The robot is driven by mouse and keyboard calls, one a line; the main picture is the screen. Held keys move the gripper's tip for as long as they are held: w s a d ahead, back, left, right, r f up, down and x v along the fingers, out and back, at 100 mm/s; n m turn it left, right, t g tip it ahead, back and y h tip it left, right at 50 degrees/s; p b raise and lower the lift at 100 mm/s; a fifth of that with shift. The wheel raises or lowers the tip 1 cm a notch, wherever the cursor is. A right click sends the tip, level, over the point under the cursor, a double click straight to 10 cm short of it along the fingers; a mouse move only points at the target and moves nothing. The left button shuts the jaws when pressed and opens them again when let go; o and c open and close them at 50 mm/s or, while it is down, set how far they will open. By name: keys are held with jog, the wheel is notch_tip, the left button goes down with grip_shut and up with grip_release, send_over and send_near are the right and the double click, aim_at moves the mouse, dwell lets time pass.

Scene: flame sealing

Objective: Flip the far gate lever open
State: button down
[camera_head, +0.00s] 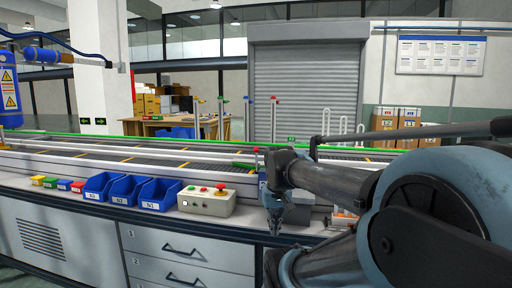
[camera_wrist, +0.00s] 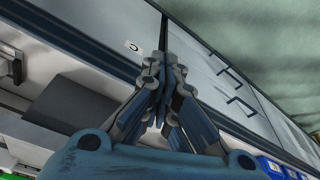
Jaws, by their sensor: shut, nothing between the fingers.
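My gripper (camera_head: 275,228) points down in front of the counter's front edge, right of the control box. Its fingers are shut and empty. In the wrist view my gripper (camera_wrist: 168,65) shows with its fingers together over the cabinet fronts. Behind the counter runs a conveyor (camera_head: 120,160) with yellow marks and a green far rail. I cannot tell which part is the far gate lever. My arm hides the conveyor's right part.
A control box (camera_head: 207,203) with a red button sits on the counter, with blue bins (camera_head: 158,193) to its left. Small coloured blocks (camera_head: 57,183) lie farther left. The cabinet's drawers (camera_head: 178,251) are closed. A blue gas cylinder (camera_head: 10,85) hangs at the left.

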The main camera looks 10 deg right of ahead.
jog(key=w+r+m, duration=0.1)
jog(key=w+r, duration=1.3)
jog(key=w, duration=0.5)
jog(key=w+d+r+m, duration=0.1)
jog(key=w+r, duration=1.4)
jog(key=w, duration=0.3)
jog(key=shift+w+r+g, duration=0.3)
jog(key=shift+w, duration=0.05)
jog(key=shift+f, duration=0.1)
notch_tip(320, 180, down, 10)
jog(key=w, duration=0.2)
jog(key=shift+s+a+r, duration=0.15)
jog(key=shift+s+r, duration=0.05)
jog(key=shift+s, duration=0.55)
jog(key=shift+s+a+r, duration=0.1)
jog(key=shift+s+r, duration=0.05)
jog(key=shift+s, duration=0.6)
jog(key=shift+s+a+r, duration=0.15)
jog(key=shift+s+r, duration=0.05)
jog(key=shift+s, duration=0.55)
jog(key=shift+s, duration=0.1)
jog(key=shift+s+a, duration=0.15)
jog(key=shift+s, duration=0.1)
